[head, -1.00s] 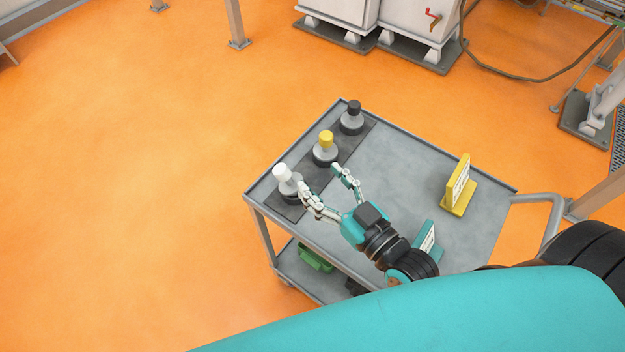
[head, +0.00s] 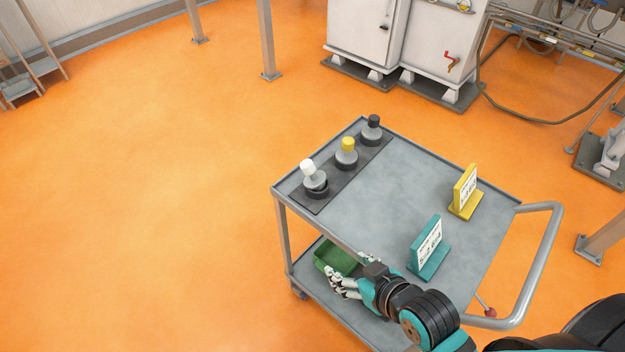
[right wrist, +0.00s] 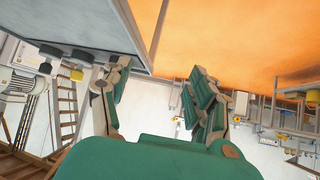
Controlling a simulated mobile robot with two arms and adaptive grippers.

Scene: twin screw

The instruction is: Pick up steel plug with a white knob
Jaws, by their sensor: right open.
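The steel plug with a white knob (head: 315,182) sits at the near left end of the dark strip on the cart's top. Its steel disc looks slightly tilted on its dark base. My right gripper (head: 337,281) is open and empty, low beside the cart's near left edge, apart from the plug. In the right wrist view its spread fingers (right wrist: 160,95) have nothing between them, and I cannot make out the white knob there. My left gripper is not in view.
Plugs with a yellow knob (head: 347,155) and a black knob (head: 372,130) stand farther along the dark strip (head: 309,205). A yellow sign (head: 465,192) and a teal sign (head: 428,249) stand on the cart top (head: 385,210). A green bin (head: 335,257) is on the lower shelf. Floor to the left is clear.

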